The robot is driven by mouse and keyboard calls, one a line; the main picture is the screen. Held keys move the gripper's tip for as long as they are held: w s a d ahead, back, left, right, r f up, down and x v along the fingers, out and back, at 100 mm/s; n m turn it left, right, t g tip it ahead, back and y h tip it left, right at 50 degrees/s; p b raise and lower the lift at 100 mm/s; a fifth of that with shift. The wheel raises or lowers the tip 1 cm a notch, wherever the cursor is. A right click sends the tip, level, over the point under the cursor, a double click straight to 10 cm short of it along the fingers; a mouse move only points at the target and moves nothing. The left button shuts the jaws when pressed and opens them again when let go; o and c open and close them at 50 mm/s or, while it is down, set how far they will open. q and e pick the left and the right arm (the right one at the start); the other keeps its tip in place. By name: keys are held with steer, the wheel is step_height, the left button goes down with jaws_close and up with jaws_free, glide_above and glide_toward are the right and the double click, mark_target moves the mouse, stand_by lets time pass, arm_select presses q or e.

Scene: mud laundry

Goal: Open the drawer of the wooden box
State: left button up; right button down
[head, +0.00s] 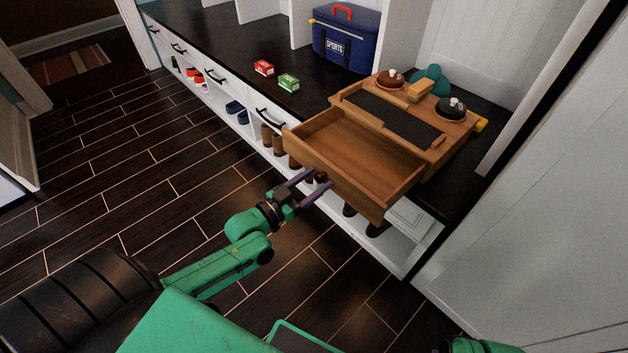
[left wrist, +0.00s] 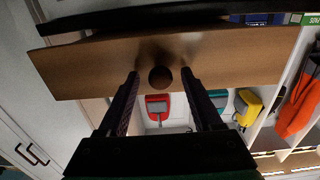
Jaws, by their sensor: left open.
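The wooden box (head: 440,139) sits on the dark bench top. Its drawer (head: 352,157) is pulled far out towards me, over the bench's front edge, and looks empty inside. A round dark knob (head: 320,177) is on the drawer front; the left wrist view also shows the knob (left wrist: 160,78) on the drawer front (left wrist: 220,62). My left gripper (head: 314,184) is open, with one finger on each side of the knob and gaps between; the fingers (left wrist: 162,85) show likewise in the left wrist view. My right gripper is not visible; only a green arm part shows at the bottom right.
A blue sports bag (head: 345,40), a red small box (head: 263,68) and a green small box (head: 289,82) stand on the bench (head: 220,45). Shoes and boots (head: 272,137) fill the shelf below. The floor to the left is clear.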

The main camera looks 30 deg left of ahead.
arm_select(q)
steer(key=shift+s, duration=0.1)
steer(key=shift+s+a, duration=0.2)
steer(key=shift+s, duration=0.1)
steer(key=p+v, duration=0.3)
steer(key=v, duration=1)
steer(key=shift+s, duration=0.35)
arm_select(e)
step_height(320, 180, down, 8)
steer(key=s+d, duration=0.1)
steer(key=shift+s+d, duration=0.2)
arm_select(q)
steer(key=shift+f, duration=0.15)
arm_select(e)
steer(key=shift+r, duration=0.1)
